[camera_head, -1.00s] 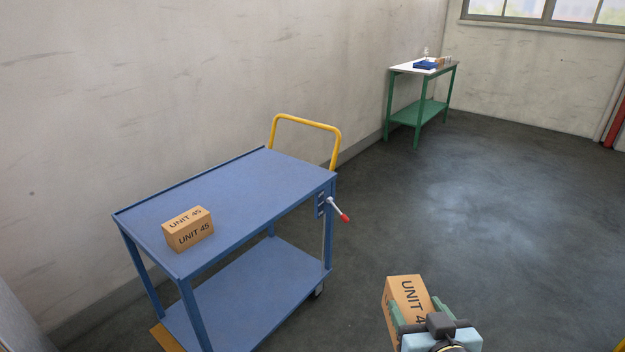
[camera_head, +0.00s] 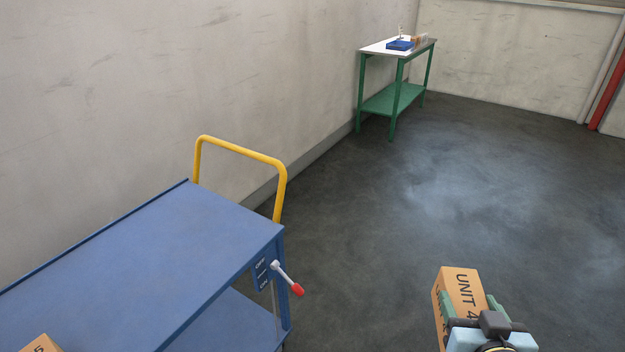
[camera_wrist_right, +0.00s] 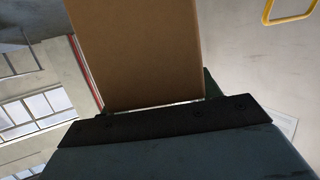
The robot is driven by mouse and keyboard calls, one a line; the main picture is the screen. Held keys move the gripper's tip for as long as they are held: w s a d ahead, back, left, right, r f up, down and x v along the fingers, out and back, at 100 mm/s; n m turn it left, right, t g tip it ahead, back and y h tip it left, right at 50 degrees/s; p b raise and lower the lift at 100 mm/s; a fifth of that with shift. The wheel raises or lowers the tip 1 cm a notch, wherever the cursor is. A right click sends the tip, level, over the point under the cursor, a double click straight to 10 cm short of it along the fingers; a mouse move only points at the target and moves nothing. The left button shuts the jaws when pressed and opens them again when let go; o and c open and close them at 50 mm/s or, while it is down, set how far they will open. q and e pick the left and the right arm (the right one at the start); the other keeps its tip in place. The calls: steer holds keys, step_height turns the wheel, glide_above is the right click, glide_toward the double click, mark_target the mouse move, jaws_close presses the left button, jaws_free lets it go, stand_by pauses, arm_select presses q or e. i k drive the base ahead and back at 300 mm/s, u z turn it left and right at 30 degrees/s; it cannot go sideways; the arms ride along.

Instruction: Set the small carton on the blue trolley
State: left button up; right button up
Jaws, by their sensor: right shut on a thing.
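A small cardboard carton (camera_head: 460,292) with "UNIT 4" lettering readable is held in my right gripper (camera_head: 472,308) at the lower right of the head view, to the right of the trolley and over the floor. In the right wrist view the carton (camera_wrist_right: 135,50) fills the upper middle as a plain brown face between the jaws. The blue trolley (camera_head: 150,258) stands at the lower left, with a yellow push handle (camera_head: 240,152) at its far end. Another carton (camera_head: 42,345) sits on its top, mostly cut off by the bottom edge. My left gripper is not visible.
A lever with a red tip (camera_head: 289,282) sticks out from the trolley's near right corner. A green table (camera_head: 392,98) with a blue tray (camera_head: 400,44) on it stands by the far wall. The floor between is clear.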

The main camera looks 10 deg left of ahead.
mark_target(142, 292)
steer(key=u, duration=0.65)
steer(key=i, duration=1.05)
steer(key=u, duration=1.35)
steer(key=i, duration=0.25)
steer(key=u, duration=0.2)
